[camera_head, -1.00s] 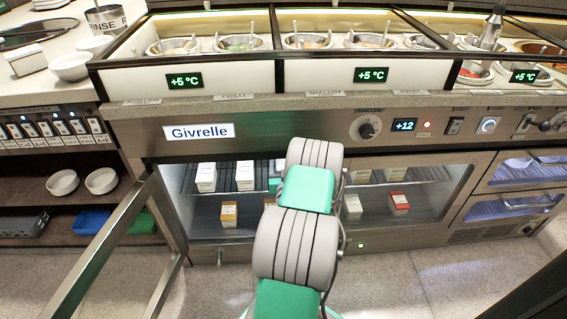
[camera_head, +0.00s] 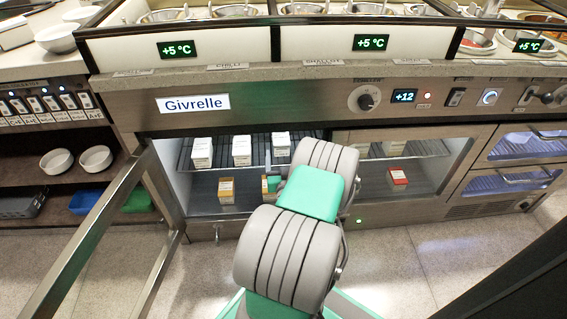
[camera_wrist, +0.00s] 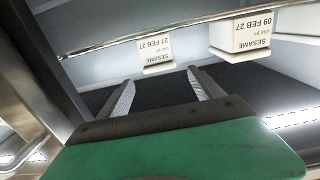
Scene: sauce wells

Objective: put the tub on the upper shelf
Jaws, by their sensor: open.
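Several small labelled tubs stand in the open fridge in the head view. On the upper shelf (camera_head: 221,169) are white tubs at left (camera_head: 201,153), middle (camera_head: 242,150) and right (camera_head: 281,144). Below are a brown-fronted tub (camera_head: 226,191) and a red-fronted tub (camera_head: 397,179). The frames do not single out one tub. In the wrist view, two white SESAME tubs, dated 27 FEB 27 (camera_wrist: 156,54) and 09 FEB 27 (camera_wrist: 240,36), appear upside down. My gripper (camera_wrist: 162,80) is open and empty, its fingers pointing toward the first tub. My arm hides much of it in the head view.
The open fridge door (camera_head: 95,240) stands out at the left. A shelf rail (camera_wrist: 190,25) crosses the wrist view by the tubs. The counter edge (camera_head: 300,72) overhangs the fridge. White bowls (camera_head: 95,159) sit on a side shelf at left.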

